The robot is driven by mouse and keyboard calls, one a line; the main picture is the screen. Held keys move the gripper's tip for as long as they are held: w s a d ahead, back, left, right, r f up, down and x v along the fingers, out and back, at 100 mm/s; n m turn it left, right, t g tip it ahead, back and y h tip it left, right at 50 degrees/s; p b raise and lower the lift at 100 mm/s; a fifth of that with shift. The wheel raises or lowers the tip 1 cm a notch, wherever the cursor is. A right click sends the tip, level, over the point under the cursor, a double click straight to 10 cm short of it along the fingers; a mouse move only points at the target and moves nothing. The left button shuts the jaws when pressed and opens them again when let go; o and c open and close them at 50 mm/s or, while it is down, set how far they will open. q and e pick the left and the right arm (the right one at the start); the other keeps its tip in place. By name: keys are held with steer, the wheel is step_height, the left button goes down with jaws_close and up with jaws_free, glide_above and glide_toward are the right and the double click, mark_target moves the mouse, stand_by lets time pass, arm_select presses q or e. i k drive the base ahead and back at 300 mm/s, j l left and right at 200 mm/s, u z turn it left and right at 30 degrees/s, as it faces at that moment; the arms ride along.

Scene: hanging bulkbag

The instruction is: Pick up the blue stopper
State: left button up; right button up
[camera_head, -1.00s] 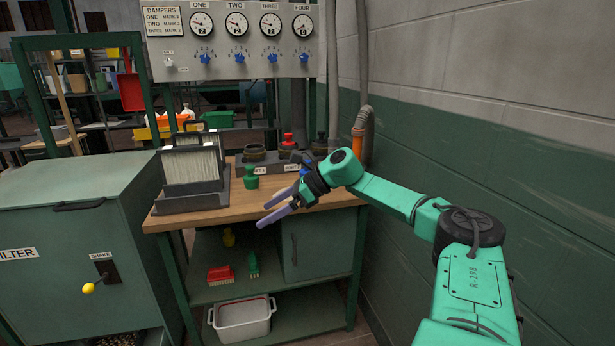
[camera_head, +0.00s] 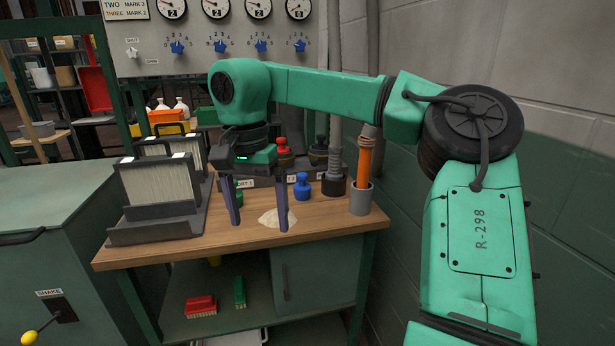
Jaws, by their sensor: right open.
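The blue stopper (camera_head: 302,188) stands upright on the wooden bench top, in front of the dark port block. My right gripper (camera_head: 259,222) points down over the bench to the left of the blue stopper. Its two purple-grey fingers are apart, with nothing held between them. A green stopper (camera_head: 229,198) shows partly behind the left finger. A red stopper (camera_head: 284,150) sits on the port block behind my gripper. My left gripper is not in view.
A pale powder patch (camera_head: 277,219) lies near the right finger. Filter panels in a dark rack (camera_head: 160,228) stand at left. An orange-handled tool in a grey cup (camera_head: 361,198) stands right of the blue stopper. The bench's front right (camera_head: 335,218) is clear.

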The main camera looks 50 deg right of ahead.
mark_target(302, 190)
steer(key=i+l, duration=0.15)
steer(key=l, duration=0.2)
steer(key=i+l, duration=0.1)
steer(key=l, duration=0.25)
steer(key=i+l, duration=0.15)
steer(key=l, duration=0.2)
steer(key=i+l, duration=0.15)
steer(key=l, duration=0.2)
steer(key=i+l, duration=0.1)
steer(key=l, duration=0.25)
